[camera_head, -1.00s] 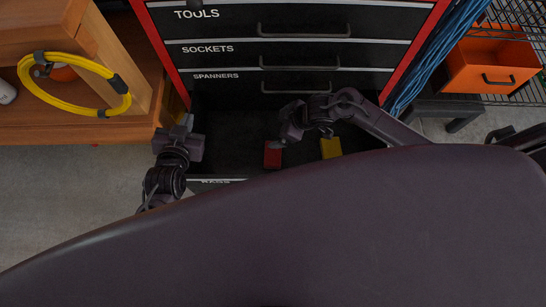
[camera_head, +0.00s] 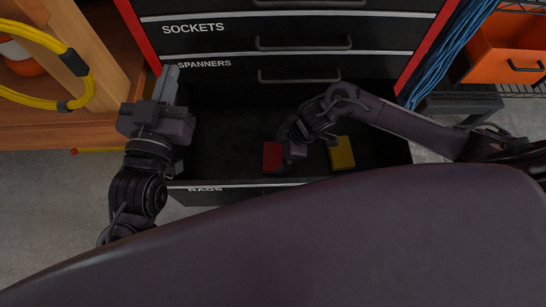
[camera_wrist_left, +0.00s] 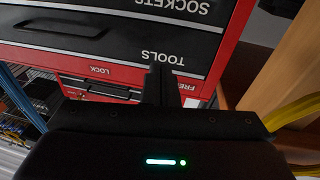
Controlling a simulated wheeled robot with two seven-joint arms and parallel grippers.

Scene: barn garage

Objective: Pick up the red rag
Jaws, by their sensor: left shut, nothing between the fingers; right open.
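The red rag (camera_head: 271,157) is a small folded block on the floor of the open drawer (camera_head: 225,130) labelled RAGS. My right gripper (camera_head: 292,151) is open, down in the drawer close at the red rag's right side. Its fingers are partly hidden, and I cannot tell whether they touch the rag. My left gripper (camera_head: 166,82) is shut and empty at the drawer's left side. Its shut fingers also show in the left wrist view (camera_wrist_left: 159,84), in front of the red and black cabinet.
A yellow rag (camera_head: 342,153) lies in the drawer to the right of my right gripper. Closed drawers (camera_head: 300,45) rise behind. A wooden bench (camera_head: 100,135) with a yellow hose (camera_head: 75,62) stands left. Blue cable (camera_head: 445,55) and an orange bin (camera_head: 505,50) are right.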

